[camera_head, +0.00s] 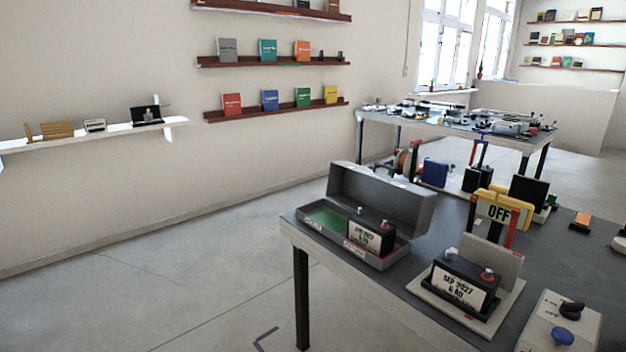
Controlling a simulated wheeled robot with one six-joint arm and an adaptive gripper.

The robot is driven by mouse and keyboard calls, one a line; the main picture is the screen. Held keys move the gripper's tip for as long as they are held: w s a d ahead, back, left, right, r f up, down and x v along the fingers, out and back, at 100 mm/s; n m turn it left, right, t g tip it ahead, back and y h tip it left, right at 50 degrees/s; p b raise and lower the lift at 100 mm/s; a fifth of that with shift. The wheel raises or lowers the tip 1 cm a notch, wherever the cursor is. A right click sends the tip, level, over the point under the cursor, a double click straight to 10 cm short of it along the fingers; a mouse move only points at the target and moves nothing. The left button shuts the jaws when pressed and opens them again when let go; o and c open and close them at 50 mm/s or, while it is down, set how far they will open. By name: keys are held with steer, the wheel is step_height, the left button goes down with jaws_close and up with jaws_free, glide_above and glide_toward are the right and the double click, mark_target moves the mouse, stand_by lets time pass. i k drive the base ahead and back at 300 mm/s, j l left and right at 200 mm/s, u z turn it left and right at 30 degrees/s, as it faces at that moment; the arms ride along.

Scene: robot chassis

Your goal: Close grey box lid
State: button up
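The grey box (317,233) sits at the near left corner of the dark table. Its lid (381,196) stands open, raised along the back side. The inside has a green floor at the left. A black block with a white label (371,236) sits in the right part of the box, with small knobs on top. My gripper is not in view.
The dark table (412,268) also holds another labelled black block on a tray (459,288), a yellow OFF sign (499,212) and a switch box (557,325). A second cluttered table (375,121) stands behind. Floor left of the table is clear.

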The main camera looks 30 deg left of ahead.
mark_target(408, 206)
steer(key=u, duration=0.85)
steer(key=i+j, duration=0.65)
steer(key=j, duration=0.15)
steer(key=i+j, duration=0.65)
steer(key=j, duration=0.15)
